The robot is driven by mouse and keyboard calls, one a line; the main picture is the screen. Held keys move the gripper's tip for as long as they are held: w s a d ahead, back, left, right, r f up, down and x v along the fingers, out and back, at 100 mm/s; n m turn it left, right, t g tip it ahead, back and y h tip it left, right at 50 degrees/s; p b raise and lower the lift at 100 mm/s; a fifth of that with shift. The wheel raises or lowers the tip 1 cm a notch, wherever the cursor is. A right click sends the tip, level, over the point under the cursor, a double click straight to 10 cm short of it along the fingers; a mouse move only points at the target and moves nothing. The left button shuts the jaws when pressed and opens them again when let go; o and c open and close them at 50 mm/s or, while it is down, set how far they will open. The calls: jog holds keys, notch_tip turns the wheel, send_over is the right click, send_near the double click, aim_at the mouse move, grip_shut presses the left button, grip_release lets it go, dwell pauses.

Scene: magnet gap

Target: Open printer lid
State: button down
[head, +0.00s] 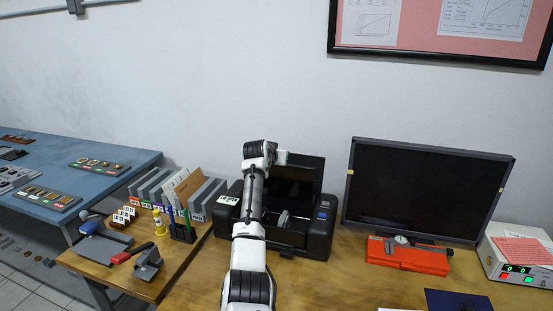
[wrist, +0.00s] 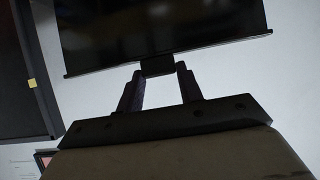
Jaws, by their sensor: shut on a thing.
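The black printer (head: 318,232) stands on the wooden table against the wall. Its lid (head: 307,172) is raised, standing roughly upright at the back of the printer, and the inside shows below it. In the wrist view the lid (wrist: 160,25) is a dark panel with a small tab (wrist: 157,66) on its edge. My gripper (wrist: 158,74) has its two fingers closed on that tab. In the head view my gripper (head: 283,158) is at the lid's upper left, and my arm hides part of the printer's left side.
A monitor (head: 425,190) stands close on the printer's right, with a red case (head: 408,257) before it. File holders (head: 178,190) and a pen holder (head: 183,232) stand to the left. A framed poster (head: 440,50) hangs above. Bare table lies in front of the printer.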

jog(key=shift+r, duration=0.4)
jog(key=c, duration=1.4)
grip_release()
jog(key=o, duration=0.5)
jog(key=shift+s+r, duration=0.1)
jog(key=shift+s, duration=0.1)
jog(key=b+v, duration=0.5)
jog(key=v, duration=0.8)
jog(key=shift+s+a, duration=0.1)
jog(key=shift+s, duration=0.2)
